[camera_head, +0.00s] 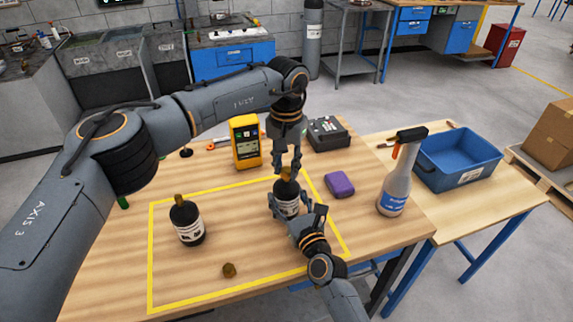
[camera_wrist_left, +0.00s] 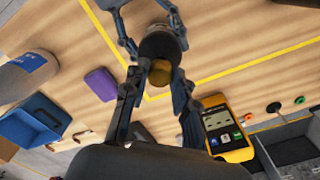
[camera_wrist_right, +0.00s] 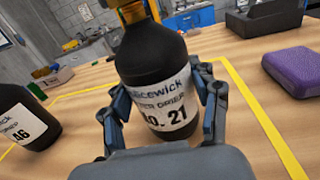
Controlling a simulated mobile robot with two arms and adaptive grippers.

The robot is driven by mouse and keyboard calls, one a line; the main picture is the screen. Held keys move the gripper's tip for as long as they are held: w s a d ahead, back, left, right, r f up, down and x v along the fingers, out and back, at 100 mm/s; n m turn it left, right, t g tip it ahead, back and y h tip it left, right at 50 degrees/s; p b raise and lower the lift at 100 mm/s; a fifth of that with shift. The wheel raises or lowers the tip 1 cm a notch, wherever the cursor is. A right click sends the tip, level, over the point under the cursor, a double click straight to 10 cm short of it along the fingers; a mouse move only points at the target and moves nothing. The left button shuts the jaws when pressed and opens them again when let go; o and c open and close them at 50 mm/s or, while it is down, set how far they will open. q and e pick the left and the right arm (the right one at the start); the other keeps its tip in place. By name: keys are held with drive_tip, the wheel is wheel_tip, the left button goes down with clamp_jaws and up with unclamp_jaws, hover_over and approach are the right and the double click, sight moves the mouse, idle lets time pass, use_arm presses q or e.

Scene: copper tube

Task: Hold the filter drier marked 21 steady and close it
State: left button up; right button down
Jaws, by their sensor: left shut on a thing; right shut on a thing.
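The filter drier marked 21 (camera_head: 287,205) is a black bottle with a white label, upright on the table inside the yellow outline. Its label "NO. 21" faces me in the right wrist view (camera_wrist_right: 162,112). My right gripper (camera_head: 285,212) is shut around its body, low and from the front. My left gripper (camera_head: 288,167) points down from above, shut on the brass cap (camera_wrist_left: 160,73) at the drier's neck. The fingers partly hide the cap; I cannot tell how tightly it is seated. A second brass cap (camera_head: 229,270) lies loose on the table near the front.
Another black drier, marked 46 (camera_wrist_right: 20,125), stands at the left (camera_head: 187,222). A spray bottle (camera_head: 394,185) and blue bin (camera_head: 458,158) are further right.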

use_arm(q)
drive_tip(key=shift+m, duration=1.2)
drive_tip(key=o, duration=0.9)
drive_tip(key=shift+o, duration=0.2)
drive_tip(key=shift+r, duration=2.3)
drive_tip(key=shift+c, duration=0.2)
